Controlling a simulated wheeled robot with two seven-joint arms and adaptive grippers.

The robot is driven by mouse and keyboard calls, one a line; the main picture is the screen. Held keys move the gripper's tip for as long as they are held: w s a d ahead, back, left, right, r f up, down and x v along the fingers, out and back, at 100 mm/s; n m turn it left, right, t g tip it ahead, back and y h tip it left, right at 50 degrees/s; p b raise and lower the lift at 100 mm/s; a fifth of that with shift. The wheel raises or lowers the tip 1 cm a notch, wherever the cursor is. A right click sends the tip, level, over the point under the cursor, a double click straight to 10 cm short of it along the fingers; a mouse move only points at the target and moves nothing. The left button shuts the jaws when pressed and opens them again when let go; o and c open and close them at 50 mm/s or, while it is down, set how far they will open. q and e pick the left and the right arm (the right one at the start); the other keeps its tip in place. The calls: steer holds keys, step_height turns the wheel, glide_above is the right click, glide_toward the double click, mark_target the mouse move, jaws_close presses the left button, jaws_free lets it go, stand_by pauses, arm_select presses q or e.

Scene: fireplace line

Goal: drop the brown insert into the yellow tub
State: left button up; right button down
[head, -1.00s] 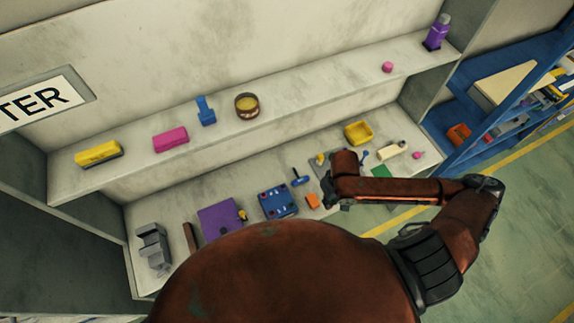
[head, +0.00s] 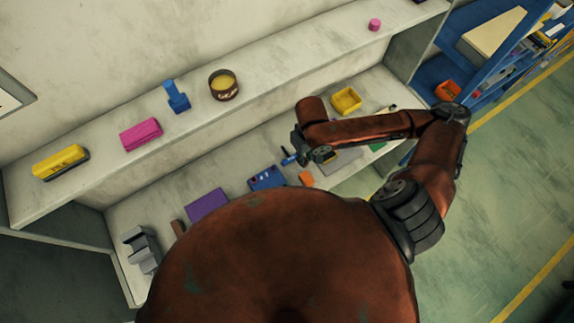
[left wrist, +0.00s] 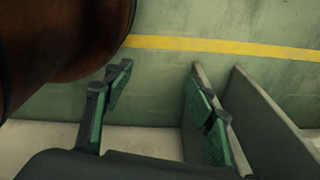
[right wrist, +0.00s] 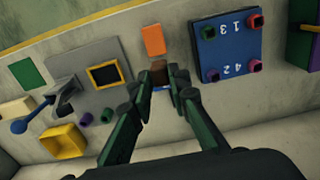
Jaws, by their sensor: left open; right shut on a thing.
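The brown insert (right wrist: 158,72) shows between the fingertips of my right gripper (right wrist: 158,80) in the right wrist view. That gripper is shut on it, above the bench. In the head view my right gripper (head: 318,154) is in front of and slightly left of the yellow tub, and the insert cannot be made out there. The yellow tub (head: 346,100) stands on the bench. It also shows at lower left in the right wrist view (right wrist: 63,141), upright, with no contents visible. My left gripper (left wrist: 158,92) is open and empty, with a wall panel and floor beyond it.
On the bench near the right gripper are an orange block (right wrist: 154,40), a blue numbered board (right wrist: 227,45) and a grey plate (right wrist: 88,65). A purple panel (head: 207,204) and grey bracket (head: 141,249) are farther left. The shelf above holds a round tin (head: 223,85).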

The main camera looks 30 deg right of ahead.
steer(key=w+a+f, duration=0.1)
steer(key=f, duration=0.2)
steer(key=w+a+f+b, duration=0.1)
steer(key=w+a+f, duration=0.1)
steer(key=f, duration=0.1)
steer(key=w+a+f+b, duration=0.1)
steer(key=w+f, duration=0.1)
steer(key=f, duration=0.1)
steer(key=shift+a+f, duration=0.15)
steer(key=shift+f, duration=0.2)
arm_select(q)
steer(key=f, duration=0.1)
steer(key=s+f, duration=0.1)
steer(key=f, duration=0.1)
steer(key=shift+s+f, duration=0.1)
steer(key=shift+f, duration=0.05)
arm_select(e)
steer(key=shift+f, duration=0.1)
steer(key=c, duration=1.8)
jaws_free()
steer(key=shift+c, duration=0.2)
arm_select(q)
steer(key=shift+s, duration=0.1)
